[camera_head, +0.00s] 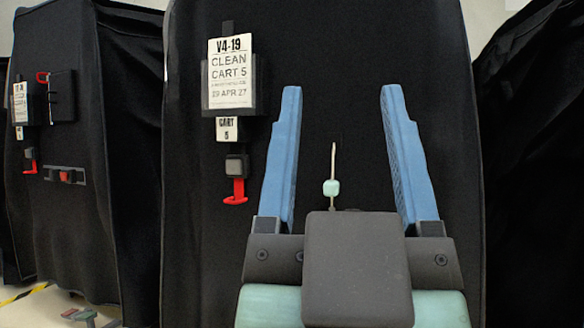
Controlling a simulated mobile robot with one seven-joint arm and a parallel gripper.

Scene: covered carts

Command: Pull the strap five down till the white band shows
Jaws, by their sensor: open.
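The covered cart in front of me carries a card reading "CLEAN CART 5" (231,75) and a smaller "CART 5" tag (229,130) under it. Below hangs its strap with a grey buckle (237,164) and a red pull end (236,192). I cannot make out a separate white band at the buckle. My gripper (341,90) has two blue fingers spread wide with nothing held between them. In the picture the fingers are to the right of the strap, and the left finger is closest to the red pull end. The gap in depth is hard to judge.
A thin pale pin with a mint-green block (332,187) shows between my fingers; I cannot tell what it belongs to. Another black-covered cart (75,235) with a similar tag and red pull stands at left. A dark cover (535,180) stands at right.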

